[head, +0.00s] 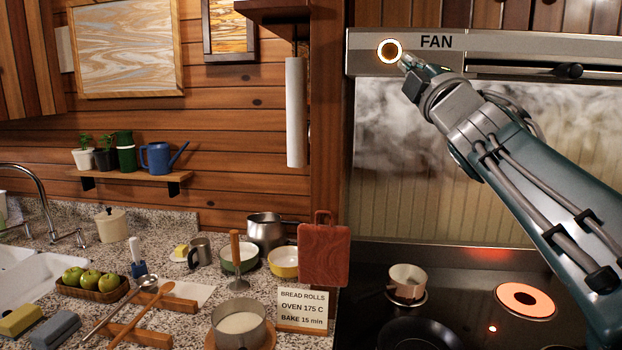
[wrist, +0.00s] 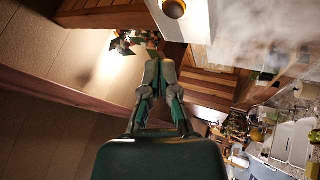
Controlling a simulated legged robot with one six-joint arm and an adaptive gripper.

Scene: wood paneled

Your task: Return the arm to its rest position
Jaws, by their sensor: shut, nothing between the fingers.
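My arm reaches up from the right in the head view, in front of the cooktop's back panel. My gripper (head: 406,62) is at the upper end, just right of and below the round fan button (head: 390,50), which has a glowing ring. Whether the tips touch the button cannot be told from the head view. In the wrist view my gripper (wrist: 158,66) has its fingers together with nothing between them. A round knob-like button (wrist: 173,8) shows beyond the fingertips, apart from them in the picture.
The fan hood (head: 520,48) runs above the arm, with steam below it. One cooktop burner (head: 525,300) glows orange beneath the arm, and a small pot (head: 407,281) stands left of it. The counter at left is crowded, with a red cutting board (head: 323,255) near the cooktop.

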